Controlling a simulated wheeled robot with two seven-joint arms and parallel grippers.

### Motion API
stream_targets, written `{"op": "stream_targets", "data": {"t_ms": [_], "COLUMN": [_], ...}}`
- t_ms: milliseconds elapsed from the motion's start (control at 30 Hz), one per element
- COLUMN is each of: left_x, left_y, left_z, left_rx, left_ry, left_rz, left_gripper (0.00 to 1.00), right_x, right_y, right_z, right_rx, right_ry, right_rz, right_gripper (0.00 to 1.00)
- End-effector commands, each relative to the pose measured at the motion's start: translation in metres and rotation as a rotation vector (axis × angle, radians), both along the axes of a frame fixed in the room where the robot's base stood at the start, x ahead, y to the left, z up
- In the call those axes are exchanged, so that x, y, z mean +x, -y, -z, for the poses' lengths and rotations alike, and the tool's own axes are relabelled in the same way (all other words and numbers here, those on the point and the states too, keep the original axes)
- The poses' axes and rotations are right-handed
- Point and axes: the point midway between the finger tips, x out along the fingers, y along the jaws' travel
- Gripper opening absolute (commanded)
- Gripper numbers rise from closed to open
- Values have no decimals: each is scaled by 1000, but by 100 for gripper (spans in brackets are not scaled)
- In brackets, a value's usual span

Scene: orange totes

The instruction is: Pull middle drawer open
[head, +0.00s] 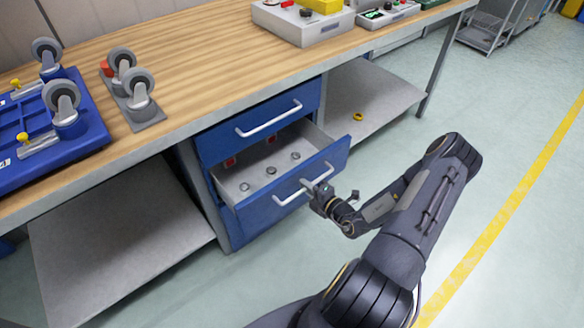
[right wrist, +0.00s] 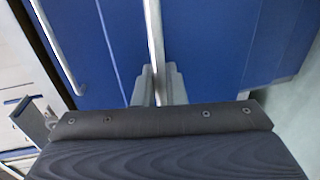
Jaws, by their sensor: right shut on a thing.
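The blue drawer cabinet stands under a wooden workbench in the head view. Its middle drawer (head: 290,192) is pulled out, and its grey inside shows several small metal parts and red pieces. The drawer's white bar handle (head: 290,198) is on its front. In the right wrist view the handle (right wrist: 154,45) runs upright between the fingers (right wrist: 158,85). The upper drawer (head: 260,118) is closed, with its own white handle (head: 270,120). My left gripper is not in view.
The wooden benchtop (head: 190,60) holds a blue caster-wheeled platform (head: 85,135), a grey plate with casters (head: 140,112) and a grey control box (head: 303,22). A lower shelf (head: 370,95) bears a small yellow ring. The floor to the right is open.

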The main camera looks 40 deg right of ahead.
Motion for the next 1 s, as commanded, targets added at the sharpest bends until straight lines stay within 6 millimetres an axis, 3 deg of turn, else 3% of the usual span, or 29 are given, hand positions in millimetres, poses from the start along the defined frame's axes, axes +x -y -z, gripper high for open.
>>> {"op": "stream_targets", "data": {"t_ms": [200,400,633,1000], "left_x": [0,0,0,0], "left_y": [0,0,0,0], "left_z": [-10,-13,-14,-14], "left_rx": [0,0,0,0], "left_ry": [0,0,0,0], "left_rz": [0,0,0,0], "left_gripper": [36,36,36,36], "right_x": [-55,-89,-109,-113], "right_y": [5,8,9,10], "right_z": [-1,0,0,0], "right_rx": [1,0,-1,-2], "right_ry": [-3,-2,0,0], "right_rz": [4,3,2,2], "right_gripper": [0,0,0,0]}}
